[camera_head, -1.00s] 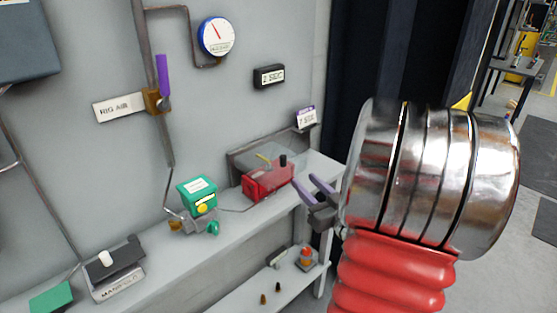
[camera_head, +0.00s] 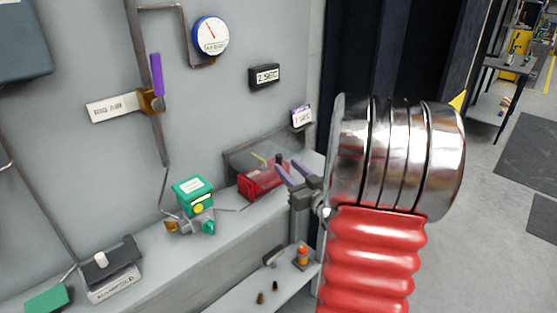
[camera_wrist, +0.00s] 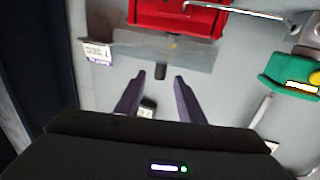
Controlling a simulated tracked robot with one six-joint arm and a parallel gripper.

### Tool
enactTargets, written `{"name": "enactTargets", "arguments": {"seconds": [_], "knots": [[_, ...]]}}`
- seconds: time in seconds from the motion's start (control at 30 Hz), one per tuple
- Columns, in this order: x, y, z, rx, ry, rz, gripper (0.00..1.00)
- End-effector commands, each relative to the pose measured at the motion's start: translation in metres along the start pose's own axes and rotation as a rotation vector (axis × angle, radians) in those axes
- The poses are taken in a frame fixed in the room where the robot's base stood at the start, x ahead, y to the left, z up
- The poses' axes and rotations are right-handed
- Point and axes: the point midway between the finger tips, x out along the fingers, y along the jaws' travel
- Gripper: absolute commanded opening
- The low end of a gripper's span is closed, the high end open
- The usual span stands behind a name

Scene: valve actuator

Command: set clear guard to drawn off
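The clear guard (camera_head: 238,160) is a see-through panel at the red actuator box (camera_head: 258,185) on the shelf. In the wrist view, the guard (camera_wrist: 195,54) reaches out from the red box (camera_wrist: 178,14) and carries a short black knob (camera_wrist: 160,71). My gripper (camera_head: 288,167) is open and empty, with its purple fingers beside the guard's right end. In the wrist view, my gripper (camera_wrist: 155,84) has the knob just ahead of the gap between its fingertips. I cannot tell whether they touch the guard.
A green-topped valve (camera_head: 194,195) stands left of the red box on the shelf. A wall gauge (camera_head: 211,36), a purple-handled lever (camera_head: 156,75) and a "2 SEC" sign (camera_head: 264,76) are above. A lower shelf holds small parts, including an orange-topped one (camera_head: 303,256).

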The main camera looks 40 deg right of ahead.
Motion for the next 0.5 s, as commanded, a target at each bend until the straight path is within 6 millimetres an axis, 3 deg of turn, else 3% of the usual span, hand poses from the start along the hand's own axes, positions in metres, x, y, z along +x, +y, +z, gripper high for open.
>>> {"name": "enactTargets", "arguments": {"seconds": [0.3,0.5], "knots": [[0.048,-0.001,0.001,0.0,-0.001,-0.002,0.35],[0.062,-0.001,0.001,0.001,-0.001,0.0,0.35]]}}
